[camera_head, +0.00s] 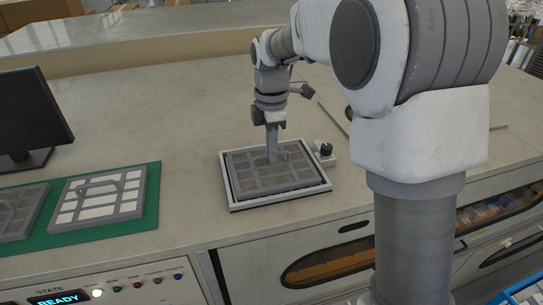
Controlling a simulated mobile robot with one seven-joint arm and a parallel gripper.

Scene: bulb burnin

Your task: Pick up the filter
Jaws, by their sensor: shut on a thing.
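A grey-brown filter (252,180) with a gridded face lies inside a white-rimmed tray (321,190) on the counter, in the middle of the head view. My gripper (272,157) points straight down over the filter's upper middle. It is shut on the filter's handle, which it partly hides. The filter looks flat and still within the tray's rim. Two other filters lie on a green mat (152,185) at the left: one with white panels (100,200) and a darker one (18,212) cut by the picture edge.
A small fixture with a black knob (326,150) stands at the tray's right edge. A dark monitor (30,115) is at the far left. A control panel reading READY (60,299) is at the front left. The counter behind the tray is clear.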

